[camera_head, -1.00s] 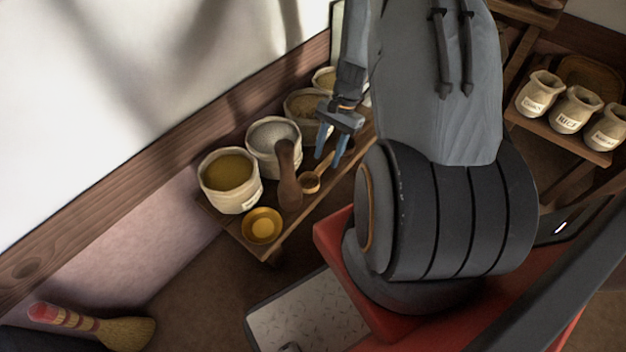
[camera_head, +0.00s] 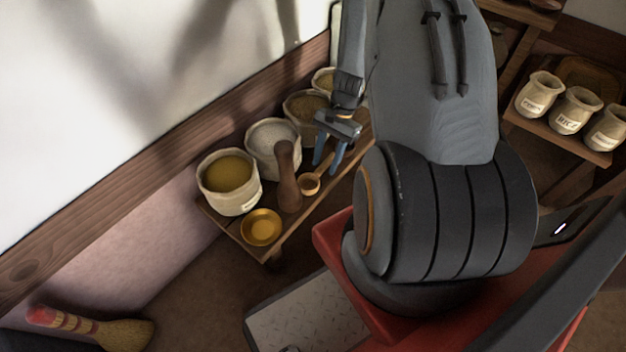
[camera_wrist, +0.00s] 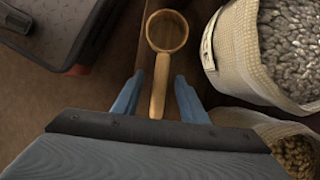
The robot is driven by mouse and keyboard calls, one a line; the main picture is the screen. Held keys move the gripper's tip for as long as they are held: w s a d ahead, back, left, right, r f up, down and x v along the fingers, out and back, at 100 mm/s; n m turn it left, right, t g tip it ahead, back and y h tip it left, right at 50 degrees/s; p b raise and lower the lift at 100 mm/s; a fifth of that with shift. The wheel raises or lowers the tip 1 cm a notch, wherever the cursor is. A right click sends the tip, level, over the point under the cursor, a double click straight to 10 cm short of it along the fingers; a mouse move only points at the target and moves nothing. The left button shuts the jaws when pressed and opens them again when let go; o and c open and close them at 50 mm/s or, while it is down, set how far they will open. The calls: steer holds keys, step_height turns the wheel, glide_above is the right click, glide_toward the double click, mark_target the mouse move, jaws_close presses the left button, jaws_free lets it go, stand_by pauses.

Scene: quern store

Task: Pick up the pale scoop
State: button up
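The pale scoop (camera_head: 309,184) is a small light wooden scoop with a round bowl and a straight handle, lying on the low wooden bench (camera_head: 240,241). It also shows in the wrist view (camera_wrist: 167,33), bowl away from me and handle pointing toward me. My gripper (camera_head: 328,168) is open, with its blue fingers pointing down over the handle. In the wrist view, the fingers (camera_wrist: 156,98) stand on either side of the handle with a gap on each side.
A dark wooden pestle (camera_head: 288,178) stands close left of the scoop. Cloth sacks of grain (camera_head: 229,182) line the bench along the wall. A brass dish (camera_head: 261,227) sits at the bench's near end. Labelled small sacks (camera_head: 574,110) stand on a shelf at right.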

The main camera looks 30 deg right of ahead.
jaws_close()
